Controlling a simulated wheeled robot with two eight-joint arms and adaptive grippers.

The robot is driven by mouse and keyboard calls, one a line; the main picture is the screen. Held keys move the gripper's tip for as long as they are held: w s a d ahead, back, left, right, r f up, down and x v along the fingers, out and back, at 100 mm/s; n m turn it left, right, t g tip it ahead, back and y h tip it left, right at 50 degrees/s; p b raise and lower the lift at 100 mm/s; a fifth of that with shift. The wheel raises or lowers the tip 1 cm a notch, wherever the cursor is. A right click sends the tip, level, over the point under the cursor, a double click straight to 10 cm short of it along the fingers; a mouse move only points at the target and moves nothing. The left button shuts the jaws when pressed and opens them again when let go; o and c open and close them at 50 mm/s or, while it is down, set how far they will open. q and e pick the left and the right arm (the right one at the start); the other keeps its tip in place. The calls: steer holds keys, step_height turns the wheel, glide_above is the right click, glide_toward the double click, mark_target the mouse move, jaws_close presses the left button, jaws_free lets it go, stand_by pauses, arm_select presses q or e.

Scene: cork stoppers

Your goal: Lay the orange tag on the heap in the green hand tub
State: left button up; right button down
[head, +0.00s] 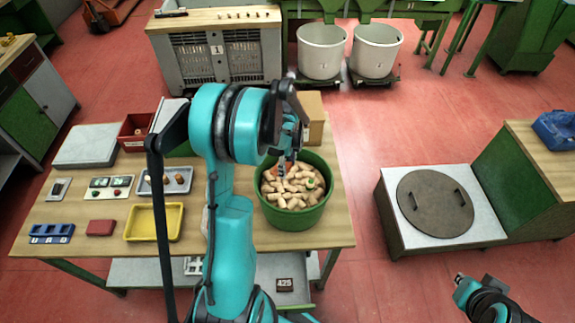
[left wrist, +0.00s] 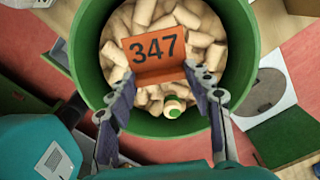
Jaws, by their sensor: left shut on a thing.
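The green hand tub (head: 290,217) stands on the wooden workbench, filled with a heap of cork stoppers (head: 292,190). My left gripper (head: 285,165) points down over the tub. In the left wrist view my left gripper (left wrist: 160,82) is shut on the orange tag (left wrist: 153,62), which reads 347. The tag is over the corks inside the rim of the green tub (left wrist: 82,45); I cannot tell if it touches them. In the head view only a sliver of orange shows beside the fingers. My right gripper (head: 462,285) is at the lower right, away from the bench; its fingers are unclear.
On the bench (head: 110,222) are a yellow tray (head: 154,236), a red block (head: 100,228), a blue holder (head: 52,233), a grey tray with small items (head: 165,193) and a red bin (head: 136,143). A cardboard box (head: 312,118) stands behind the tub. A cork with a green end (left wrist: 172,108) lies in the heap.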

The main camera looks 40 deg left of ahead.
arm_select(q)
steer(key=shift+f+b, duration=2.9)
steer(key=shift+f, duration=0.2)
steer(key=o, duration=1)
step_height(320, 180, up, 12)
steer(key=shift+r, duration=0.1)
